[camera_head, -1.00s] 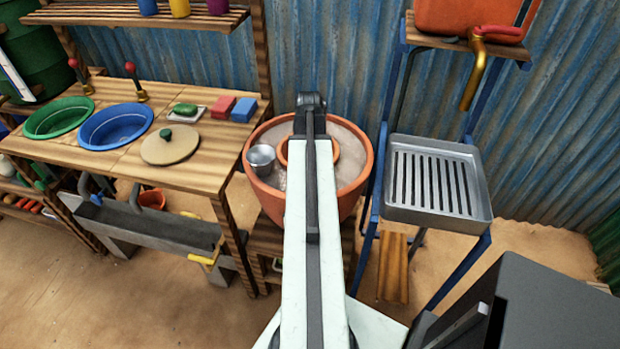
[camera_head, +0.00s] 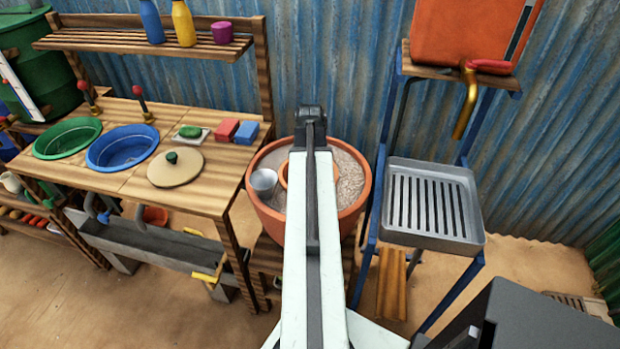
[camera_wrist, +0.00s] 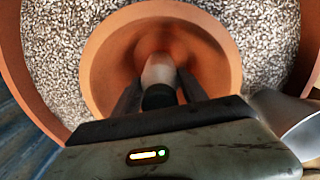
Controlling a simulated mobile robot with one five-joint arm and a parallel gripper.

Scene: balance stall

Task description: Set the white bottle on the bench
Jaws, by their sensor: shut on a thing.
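In the wrist view, my gripper (camera_wrist: 159,92) reaches down into the inner clay pot, its two fingers shut on a pale, whitish bottle (camera_wrist: 158,72) with a dark cap. The bottle stands within the inner pot (camera_wrist: 101,66), and its lower part is in shadow. In the head view my own arm covers the gripper and the bottle. The wooden bench (camera_head: 115,184) is on the left, with green and blue basins set in its top.
Grey gravel fills the outer clay pot (camera_head: 352,218) around the inner pot, and a metal cup (camera_head: 264,182) sits in it. On the bench are a round lid (camera_head: 176,169), a soap dish and red and blue blocks. A slotted metal tray (camera_head: 457,239) stands right.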

